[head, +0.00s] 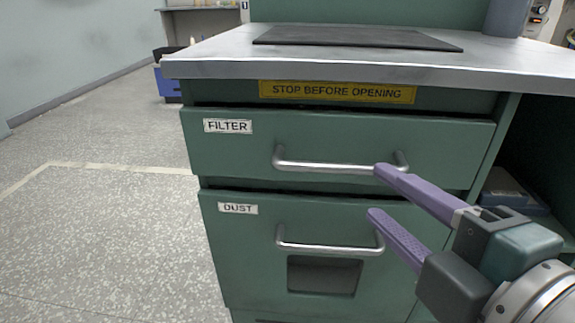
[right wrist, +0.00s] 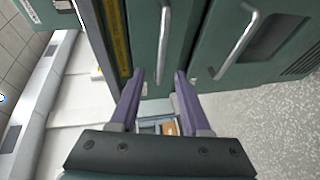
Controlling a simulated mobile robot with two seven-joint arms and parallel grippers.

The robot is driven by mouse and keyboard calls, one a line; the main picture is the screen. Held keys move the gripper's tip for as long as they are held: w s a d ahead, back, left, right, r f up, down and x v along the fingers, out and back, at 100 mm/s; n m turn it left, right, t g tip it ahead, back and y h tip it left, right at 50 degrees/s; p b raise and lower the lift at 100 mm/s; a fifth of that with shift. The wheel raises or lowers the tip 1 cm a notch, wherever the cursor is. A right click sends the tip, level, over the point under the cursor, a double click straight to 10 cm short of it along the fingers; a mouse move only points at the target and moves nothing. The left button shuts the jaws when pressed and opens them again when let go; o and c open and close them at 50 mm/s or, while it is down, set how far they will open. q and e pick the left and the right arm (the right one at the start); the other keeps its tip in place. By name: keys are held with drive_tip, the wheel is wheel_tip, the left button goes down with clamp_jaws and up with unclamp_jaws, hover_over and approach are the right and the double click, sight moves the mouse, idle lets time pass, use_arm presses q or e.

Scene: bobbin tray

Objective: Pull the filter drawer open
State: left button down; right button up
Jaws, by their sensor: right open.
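The filter drawer (head: 340,140) is the upper green drawer, with a white FILTER label (head: 228,126). It looks shut or nearly so, with a dark gap along its top edge. Its silver bar handle (head: 325,168) also shows in the right wrist view (right wrist: 164,35). My right gripper (head: 376,192) has purple fingers and is open and empty at the handle's right end. In the right wrist view, its fingertips (right wrist: 159,74) lie either side of the line of that end; I cannot tell whether they touch it. My left gripper is not in view.
The DUST drawer (head: 225,255) below has its own bar handle (head: 325,248), close to my lower finger. A yellow STOP BEFORE OPENING sign (head: 337,92) is above. The metal worktop (head: 210,62) overhangs the drawers. An open shelf bay is at right; the floor at left is clear.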

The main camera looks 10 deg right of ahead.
sight(344, 171)
drive_tip(key=b+x, duration=0.3)
drive_tip(key=x, duration=0.7)
clamp_jaws()
idle(1.4)
